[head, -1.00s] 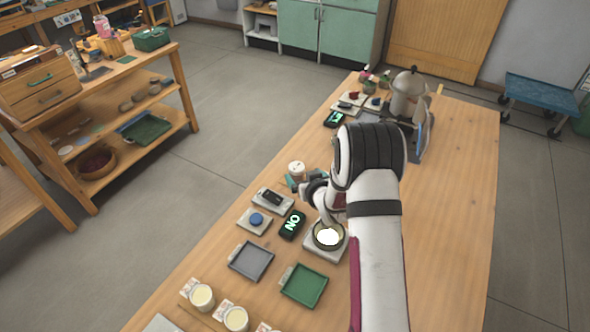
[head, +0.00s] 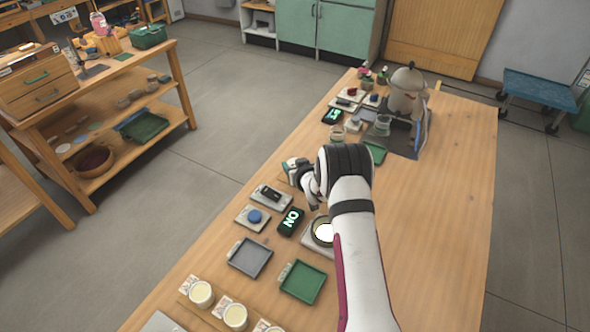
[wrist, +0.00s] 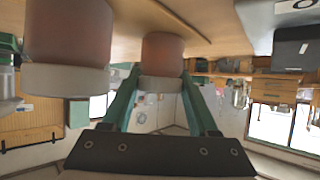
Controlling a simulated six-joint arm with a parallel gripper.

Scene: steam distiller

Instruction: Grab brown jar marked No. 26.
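In the wrist view, which is upside down, a reddish-brown jar (wrist: 162,53) with a pale grey lid shows between the two teal fingertips of my gripper (wrist: 161,72). I cannot tell whether the fingers touch it. A second, similar brown jar (wrist: 68,35) stands nearer the camera, left of the fingers. No label is readable on either jar, so I cannot tell which is No. 26. In the head view, my gripper (head: 290,168) is low at the table's left edge, and my wrist largely hides the jars.
A phone-like display (head: 291,222), a blue button pad (head: 254,216), a grey tray (head: 250,257) and a green tray (head: 303,282) lie nearer. A round bright lamp-like disc (head: 322,232) is beside my arm. The metal distiller (head: 407,95) stands farther back. The table's right side is clear.

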